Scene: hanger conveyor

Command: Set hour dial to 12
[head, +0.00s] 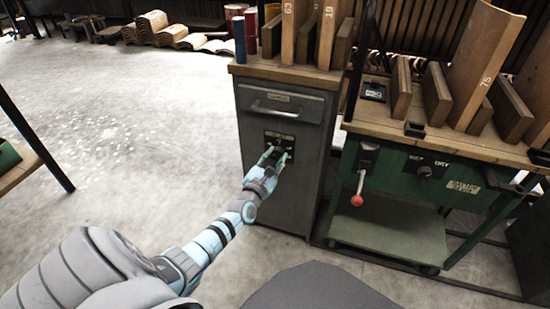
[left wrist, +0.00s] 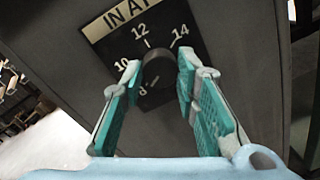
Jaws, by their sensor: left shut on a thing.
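The hour dial (left wrist: 157,68) is a dark round knob on a black plate marked 10, 12 and 14, below a pale label starting "IN A". The 12 stands above the knob, with a short pale tick between them. I cannot make out a pointer on the knob itself. My left gripper (left wrist: 158,78) has its teal fingers shut on the knob, one on each side. In the head view my left gripper (head: 276,158) reaches the dial plate (head: 281,137) on the front of the grey cabinet, and its fingers cover the knob. My right gripper is not in view.
The grey cabinet (head: 301,190) has a drawer handle (head: 275,109) above the plate and wooden boards on its top. To its right stands a green bench (head: 390,217) with a red-knobbed lever (head: 357,200) and another knob (head: 424,171). The floor (head: 150,150) to the left is clear.

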